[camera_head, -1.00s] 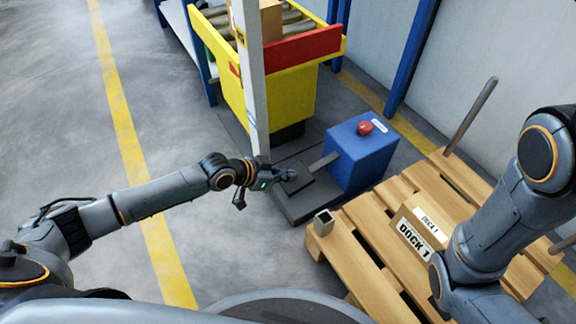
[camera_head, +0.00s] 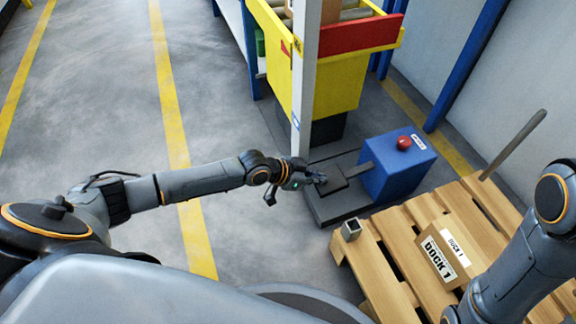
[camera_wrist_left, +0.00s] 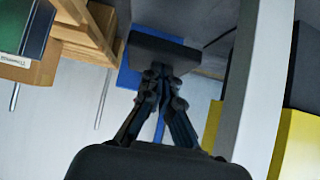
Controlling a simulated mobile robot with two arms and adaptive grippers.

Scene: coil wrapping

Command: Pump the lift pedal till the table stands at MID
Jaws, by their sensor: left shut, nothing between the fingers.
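The lift pedal (camera_head: 337,186) is a dark pad on a grey lever, coming out of a blue box (camera_head: 398,172) with a red button (camera_head: 403,142). It also shows as a dark block in the left wrist view (camera_wrist_left: 165,50). My left gripper (camera_head: 320,179) is shut and empty at the pedal's near left end; in the left wrist view its fingertips (camera_wrist_left: 163,78) overlap the pedal's edge. I cannot tell whether they touch. The lift table (camera_head: 335,85) has yellow sides, a red panel and rollers. Its height mark is not readable. My right gripper is out of view.
A pale post (camera_head: 305,80) stands just behind my left gripper. Open floor lies left, with yellow lines.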

